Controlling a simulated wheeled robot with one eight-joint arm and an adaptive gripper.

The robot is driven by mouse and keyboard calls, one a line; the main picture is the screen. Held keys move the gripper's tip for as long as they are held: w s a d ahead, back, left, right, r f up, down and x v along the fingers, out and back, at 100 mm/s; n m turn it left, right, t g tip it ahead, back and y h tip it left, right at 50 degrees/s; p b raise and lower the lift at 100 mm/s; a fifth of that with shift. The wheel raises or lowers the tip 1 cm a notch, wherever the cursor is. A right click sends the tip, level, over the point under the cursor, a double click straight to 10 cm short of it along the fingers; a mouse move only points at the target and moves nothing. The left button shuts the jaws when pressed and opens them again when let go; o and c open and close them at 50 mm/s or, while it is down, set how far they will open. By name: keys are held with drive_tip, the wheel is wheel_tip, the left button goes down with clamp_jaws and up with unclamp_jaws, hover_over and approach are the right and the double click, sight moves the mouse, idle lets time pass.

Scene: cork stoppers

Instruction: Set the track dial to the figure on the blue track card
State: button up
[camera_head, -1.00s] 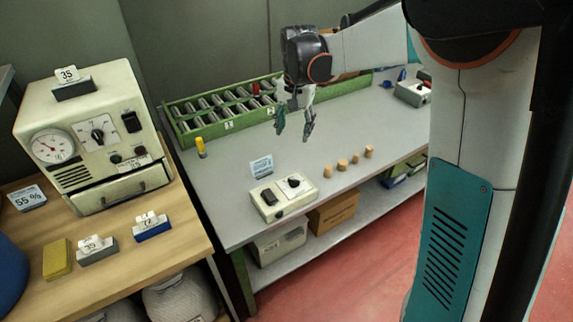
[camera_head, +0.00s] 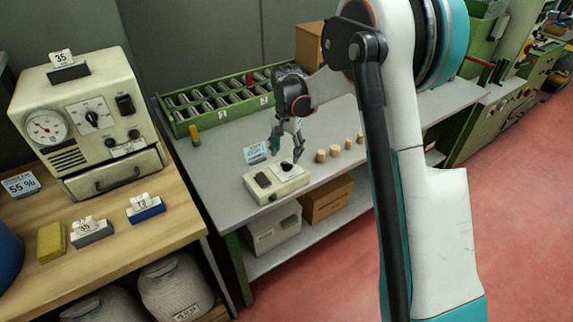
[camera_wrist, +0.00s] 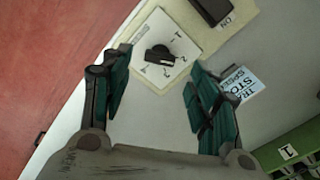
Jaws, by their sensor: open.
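The track dial is a black knob (camera_head: 287,166) on a pale control box (camera_head: 262,197) on the grey bench. In the wrist view the knob (camera_wrist: 158,54) sits on a white plate with small figures around it; I cannot tell for sure which one it points to. My gripper (camera_head: 286,151) is open and empty, just above the knob, pointing down. In the wrist view its fingers (camera_wrist: 157,62) lie to either side of the knob. A light blue card (camera_head: 256,153) stands behind the box; it also shows in the wrist view (camera_wrist: 242,83), with its figure unreadable.
Several corks (camera_head: 334,150) stand right of the box. A green rack (camera_head: 180,128) of metal cylinders lies behind. On the wooden bench are a cream machine (camera_head: 70,120), a yellow block (camera_head: 52,242) and a blue card holder (camera_head: 146,213).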

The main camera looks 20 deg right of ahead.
sight(286, 164)
drive_tip(key=shift+f+b, duration=0.6)
drive_tip(key=shift+f, duration=1.8)
drive_tip(key=c, duration=1.1)
